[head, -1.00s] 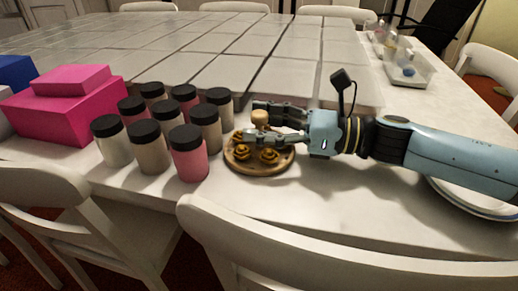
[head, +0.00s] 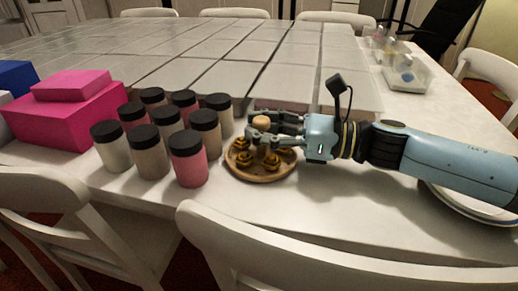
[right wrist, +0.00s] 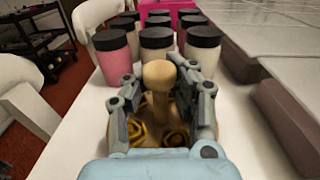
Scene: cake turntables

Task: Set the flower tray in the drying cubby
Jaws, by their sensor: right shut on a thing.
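The flower tray (head: 236,171) is a round brown wooden tray with several golden-yellow flowers and an upright knobbed post in its middle. It appears to rest on the white table, right of the jars. My right gripper (head: 264,130) reaches in from the right and is shut on the tray's post. In the right wrist view, the round knob (right wrist: 159,72) stands between the two fingers of the gripper (right wrist: 165,88), and the flowers show below. The fingers and palm hide part of the tray. My left gripper is out of view. I cannot make out the drying cubby with certainty.
Several black-lidded jars (head: 187,166) stand close left of the tray. Pink boxes (head: 68,113) are farther left. A grey gridded surface (head: 225,75) covers the table behind. A clear tray (head: 408,77) lies at the back right. White chairs (head: 330,247) line the front edge.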

